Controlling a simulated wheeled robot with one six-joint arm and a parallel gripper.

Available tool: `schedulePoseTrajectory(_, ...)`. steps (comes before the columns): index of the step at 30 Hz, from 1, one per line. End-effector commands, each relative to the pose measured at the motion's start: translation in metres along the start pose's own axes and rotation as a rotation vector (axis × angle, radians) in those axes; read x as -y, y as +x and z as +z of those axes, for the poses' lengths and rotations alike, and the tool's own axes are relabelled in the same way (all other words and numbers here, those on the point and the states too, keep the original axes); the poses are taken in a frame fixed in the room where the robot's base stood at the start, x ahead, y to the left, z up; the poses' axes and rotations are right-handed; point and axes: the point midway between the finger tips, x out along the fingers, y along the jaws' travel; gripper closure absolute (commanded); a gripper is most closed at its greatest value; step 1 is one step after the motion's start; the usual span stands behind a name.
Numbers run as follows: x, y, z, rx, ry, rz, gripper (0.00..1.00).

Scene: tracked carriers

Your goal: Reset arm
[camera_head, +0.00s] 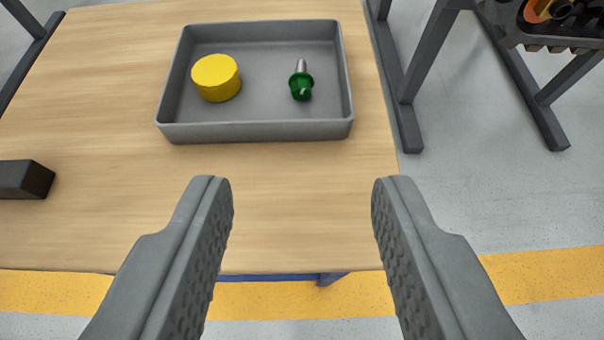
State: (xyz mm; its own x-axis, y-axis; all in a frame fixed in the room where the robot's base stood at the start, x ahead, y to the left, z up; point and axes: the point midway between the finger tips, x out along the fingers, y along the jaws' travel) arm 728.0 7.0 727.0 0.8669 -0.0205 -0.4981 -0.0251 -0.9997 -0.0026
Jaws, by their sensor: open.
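My gripper (302,185) is open, its two grey textured fingers wide apart at the left and right of the lower picture. Nothing is between the fingers; the wooden table top and its front edge show there. The fingers appear in front of a grey tray (255,132) that stands on the wooden table (110,90). The tray holds a yellow round lidded piece (216,77) at its left and a green piece with a metal tip (301,82) at its right.
Dark metal frame legs (408,80) stand right of the table, and a dark carrier with an orange part (560,22) shows at the top right. A yellow floor stripe (300,298) runs in front.

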Motion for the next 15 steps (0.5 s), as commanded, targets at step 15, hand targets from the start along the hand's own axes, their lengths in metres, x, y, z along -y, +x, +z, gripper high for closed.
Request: schedulePoseTrajectory(15, -0.001, -0.092, -0.075, -0.101, 0.003, -0.015, 0.58)
